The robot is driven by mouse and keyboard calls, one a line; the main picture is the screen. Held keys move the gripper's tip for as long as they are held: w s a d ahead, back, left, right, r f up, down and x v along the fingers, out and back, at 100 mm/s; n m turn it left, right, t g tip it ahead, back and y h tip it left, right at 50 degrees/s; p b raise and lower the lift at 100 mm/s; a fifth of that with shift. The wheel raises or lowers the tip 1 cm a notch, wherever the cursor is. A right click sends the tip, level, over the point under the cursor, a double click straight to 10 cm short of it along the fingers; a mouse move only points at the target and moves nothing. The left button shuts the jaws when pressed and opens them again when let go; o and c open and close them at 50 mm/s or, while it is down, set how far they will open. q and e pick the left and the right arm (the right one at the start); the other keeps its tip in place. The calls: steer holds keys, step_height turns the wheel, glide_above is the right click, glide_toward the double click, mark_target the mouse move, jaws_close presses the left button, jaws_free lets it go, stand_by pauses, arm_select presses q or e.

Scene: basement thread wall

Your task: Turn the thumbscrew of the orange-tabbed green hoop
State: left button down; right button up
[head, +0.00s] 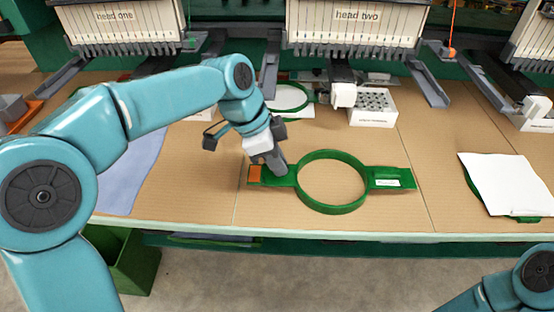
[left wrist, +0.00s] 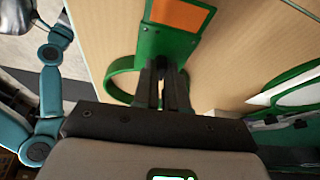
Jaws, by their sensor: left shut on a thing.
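The green hoop (head: 331,209) lies flat on the cardboard-brown table, with a flat green arm on each side of its ring. Its left arm carries the orange tab (head: 255,173), which also shows at the top of the left wrist view (left wrist: 178,13). The right arm carries a white label (head: 387,183). My left gripper (head: 277,168) points down on the left arm, between the orange tab and the ring. In the left wrist view its fingers (left wrist: 163,65) are close together at the green arm, shut on the thumbscrew, which they hide. My right gripper is not in view.
A white sheet (head: 508,184) covers another green hoop at right. A further hoop with white fabric (head: 288,97) lies behind my left gripper, near a white box (head: 373,108). Blue cloth (head: 138,165) lies at left. Embroidery heads (head: 355,28) stand along the back.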

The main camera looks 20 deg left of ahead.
arm_select(q)
steer(key=n+t, duration=0.1)
steer(key=n, duration=0.2)
steer(key=shift+s+d+y, duration=0.1)
steer(key=shift+s+y, duration=0.05)
steer(key=shift+y, duration=0.15)
steer(key=n+t+y, duration=0.1)
steer(key=n, duration=0.2)
steer(key=shift+d+n, duration=0.1)
steer(key=shift+n, duration=0.2)
arm_select(e)
steer(key=shift+f, duration=0.25)
stand_by(0.5)
arm_select(q)
steer(key=c, duration=1.2)
jaws_free()
steer(key=shift+o, duration=0.2)
steer(key=shift+r, duration=0.1)
steer(key=p+v, duration=0.3)
steer(key=v, duration=1.3)
steer(key=shift+p, duration=0.3)
arm_select(e)
steer(key=shift+r, duration=1.95)
arm_select(q)
steer(key=shift+s, duration=0.15)
arm_select(e)
steer(key=shift+c, duration=0.3)
